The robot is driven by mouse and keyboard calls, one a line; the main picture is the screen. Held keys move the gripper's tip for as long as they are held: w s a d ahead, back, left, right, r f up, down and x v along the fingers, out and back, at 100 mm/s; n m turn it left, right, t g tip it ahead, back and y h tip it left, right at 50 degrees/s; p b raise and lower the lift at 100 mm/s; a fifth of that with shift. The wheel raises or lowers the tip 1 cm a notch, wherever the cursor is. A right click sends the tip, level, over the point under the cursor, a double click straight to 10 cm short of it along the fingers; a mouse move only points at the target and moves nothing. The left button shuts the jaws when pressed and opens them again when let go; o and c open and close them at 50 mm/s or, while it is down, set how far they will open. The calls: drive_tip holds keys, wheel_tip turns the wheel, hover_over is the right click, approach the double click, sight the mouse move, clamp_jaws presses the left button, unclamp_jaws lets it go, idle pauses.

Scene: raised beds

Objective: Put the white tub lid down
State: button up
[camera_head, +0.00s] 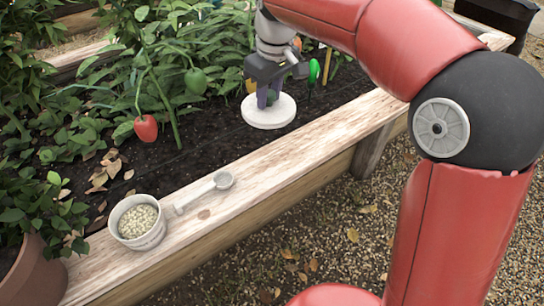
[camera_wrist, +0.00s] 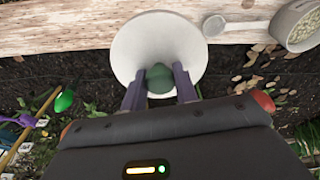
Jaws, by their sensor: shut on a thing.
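The white tub lid (camera_head: 269,112) is a round white disc, held flat above the dark soil near the inner edge of the plank. My gripper (camera_head: 265,97) is above it, pointing down, its fingers shut on the lid's raised middle. In the wrist view the lid (camera_wrist: 158,38) shows beyond my gripper (camera_wrist: 159,84), with a dark green knob (camera_wrist: 159,78) between the two purple-grey fingers. The lid partly overlaps the wooden plank there. Whether the lid touches anything below it I cannot tell.
A wooden plank (camera_head: 285,131) edges the raised bed. A tub of pale pellets (camera_head: 138,222) and a grey scoop (camera_head: 204,192) stand on its near part. A terracotta pot (camera_head: 32,276) is at lower left. The plank is clear right of the scoop. Plants with peppers (camera_head: 146,128) fill the bed.

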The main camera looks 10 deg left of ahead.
wheel_tip(320, 180, down, 20)
drive_tip(key=b, duration=0.4)
drive_tip(key=shift+a+r, duration=0.1)
drive_tip(key=shift+r, duration=0.05)
drive_tip(key=o, duration=1)
drive_tip(key=shift+c, duration=0.2)
wheel_tip(320, 180, up, 12)
drive_tip(key=d+p, duration=0.1)
drive_tip(key=p, duration=0.1)
drive_tip(key=shift+s+d, duration=0.15)
drive_tip(key=shift+s, duration=0.25)
drive_tip(key=shift+d, duration=0.1)
